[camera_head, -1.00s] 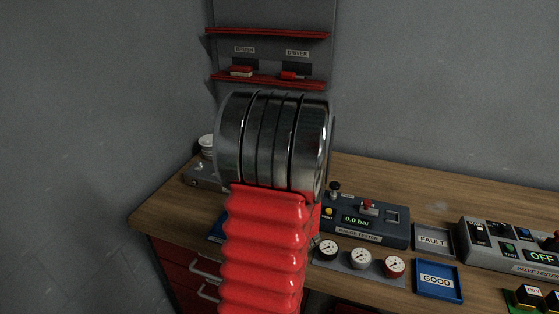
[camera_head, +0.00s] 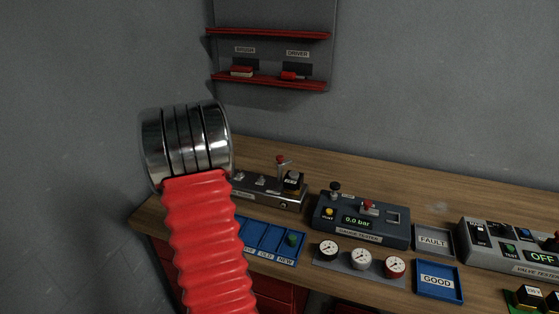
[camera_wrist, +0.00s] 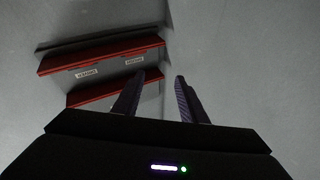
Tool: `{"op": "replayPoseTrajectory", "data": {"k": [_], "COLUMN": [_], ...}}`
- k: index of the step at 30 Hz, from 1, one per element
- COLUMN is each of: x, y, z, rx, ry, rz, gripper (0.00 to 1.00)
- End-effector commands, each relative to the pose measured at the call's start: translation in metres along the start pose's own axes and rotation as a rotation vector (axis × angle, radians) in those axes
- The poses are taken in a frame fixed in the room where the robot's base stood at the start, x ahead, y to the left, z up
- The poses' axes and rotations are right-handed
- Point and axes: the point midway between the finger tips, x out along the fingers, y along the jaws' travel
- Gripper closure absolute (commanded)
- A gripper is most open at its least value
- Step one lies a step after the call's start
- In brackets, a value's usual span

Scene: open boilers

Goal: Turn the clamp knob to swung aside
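A grey fixture (camera_head: 262,193) stands on the bench, with small knobs, a black block and an upright red-topped knob (camera_head: 281,160). The gauge tester (camera_head: 375,225) to its right reads 0.0 bar and carries a red knob (camera_head: 367,206) and a black knob (camera_head: 334,188). None is labelled as the clamp knob, so I cannot tell which it is. My gripper (camera_wrist: 160,76) is open and empty in the wrist view, its fingers pointing toward the wall shelves. It is hidden behind my arm in the head view.
Red wall shelves (camera_head: 268,82) hold the brush and the driver. A blue compartment tray (camera_head: 262,240), several gauges (camera_head: 361,259), a FAULT tray (camera_head: 433,240), a blue GOOD tray (camera_head: 438,281) and a valve tester (camera_head: 510,250) crowd the bench. The back strip of wood is clear.

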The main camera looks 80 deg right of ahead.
Motion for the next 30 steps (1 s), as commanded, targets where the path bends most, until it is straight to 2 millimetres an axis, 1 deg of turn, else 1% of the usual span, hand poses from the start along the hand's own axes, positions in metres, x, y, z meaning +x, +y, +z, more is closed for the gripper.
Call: {"op": "replayPoseTrajectory", "data": {"k": [1,6,11,14,19,23,27,30], "x": [0.002,0.003,-0.002,-0.008,-0.024,-0.041,-0.062,-0.079], "y": [-0.004,-0.004,0.003,0.009,0.025,0.043,0.068,0.081], "z": [0.001,0.0,0.002,0.004,0.008,0.01,0.013,0.013], "rx": [-0.002,-0.019,-0.042,-0.058,-0.093,-0.126,-0.165,-0.196], "ry": [0.011,0.039,0.049,0.047,0.026,-0.004,-0.053,-0.097], "rz": [0.034,0.176,0.324,0.421,0.599,0.748,0.917,1.021], "gripper": [0.61,0.61,0.61,0.61,0.61,0.61,0.61,0.61]}}
